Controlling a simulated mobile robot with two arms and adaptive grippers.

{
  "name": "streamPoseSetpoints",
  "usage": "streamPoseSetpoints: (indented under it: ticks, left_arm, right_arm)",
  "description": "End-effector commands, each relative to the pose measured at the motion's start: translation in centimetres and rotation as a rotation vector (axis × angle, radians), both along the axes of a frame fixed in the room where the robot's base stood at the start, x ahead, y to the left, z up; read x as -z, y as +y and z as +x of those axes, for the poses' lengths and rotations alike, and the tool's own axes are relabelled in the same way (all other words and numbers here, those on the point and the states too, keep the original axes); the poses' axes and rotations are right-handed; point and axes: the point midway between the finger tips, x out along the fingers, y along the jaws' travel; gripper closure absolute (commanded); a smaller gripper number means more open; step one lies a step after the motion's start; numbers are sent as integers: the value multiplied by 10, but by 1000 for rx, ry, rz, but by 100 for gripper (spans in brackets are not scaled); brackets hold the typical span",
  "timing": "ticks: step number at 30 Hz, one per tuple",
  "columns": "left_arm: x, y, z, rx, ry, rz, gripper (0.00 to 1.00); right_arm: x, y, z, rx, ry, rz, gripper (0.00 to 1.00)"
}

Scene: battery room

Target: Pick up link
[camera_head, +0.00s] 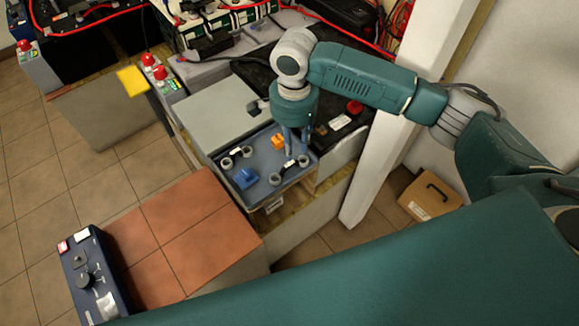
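Two dark links with ring ends lie on top of a grey battery (262,196). One link (237,156) is on the left of its top, the other link (290,170) on the right. My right gripper (293,143) points down over the back right part of the battery, just above and behind the right link. Its fingers are small and partly merge with the battery behind them. I cannot tell how wide they are open or whether they touch the link. My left gripper is not in view.
A blue cap (245,178) and an orange cap (277,141) are on the battery. A white post (402,120) stands close to my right arm. A tiled block (180,225) and a dark blue device (90,275) are at the front left. A cardboard box (430,195) stands right.

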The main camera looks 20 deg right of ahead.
Motion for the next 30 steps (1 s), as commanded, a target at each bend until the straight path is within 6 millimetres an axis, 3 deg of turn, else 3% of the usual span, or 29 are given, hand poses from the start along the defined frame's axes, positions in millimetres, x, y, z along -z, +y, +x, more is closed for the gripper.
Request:
streamPoseSetpoints:
  ticks: [3,11,18,28,30]
  left_arm:
    - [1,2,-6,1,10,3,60]
    - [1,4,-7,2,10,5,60]
    - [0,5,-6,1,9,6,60]
    - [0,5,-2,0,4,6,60]
    - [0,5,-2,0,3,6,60]
  right_arm:
    - [19,0,0,-1,1,-1,71]
    - [40,3,-1,-4,0,0,71]
    - [75,7,-3,-3,-1,-1,71]
    - [83,8,-3,-5,-3,0,71]
    - [83,8,-3,-5,-3,1,85]
